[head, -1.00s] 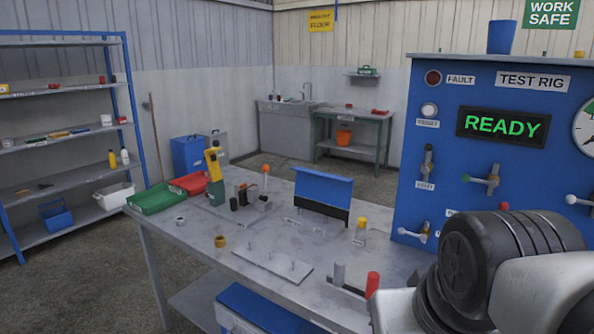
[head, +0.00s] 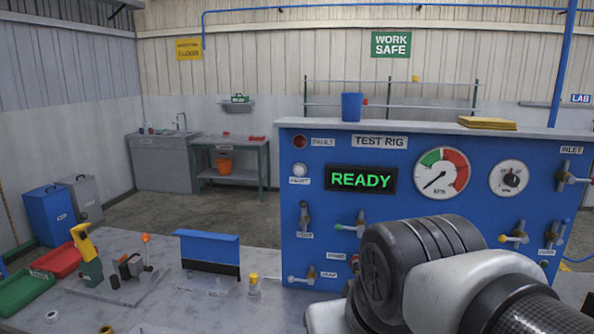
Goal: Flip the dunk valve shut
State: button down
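The blue test rig panel (head: 400,215) carries several small lever valves. One at its lower left (head: 302,276) has a pale-tipped lever pointing left, with a small label beside it that may read "DUNK" but is too blurred to be sure. Above it is a valve with an upright handle (head: 305,217). Another valve (head: 350,228) has its lever pointing left, partly behind my arm. At the right are a yellow-tipped valve (head: 514,237), a blue-tipped valve (head: 557,233) and the inlet valve (head: 570,177). My arm covers the panel's lower middle. My gripper is out of view.
The workbench (head: 215,307) in front holds a blue bracket (head: 208,247), a yellow-topped part (head: 254,285), a green and yellow tool (head: 87,255) and red and green trays. A gauge (head: 441,173) and a lit READY display (head: 361,179) are on the panel.

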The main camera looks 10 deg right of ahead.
aim_at(558, 240)
jog(key=z, duration=1.15)
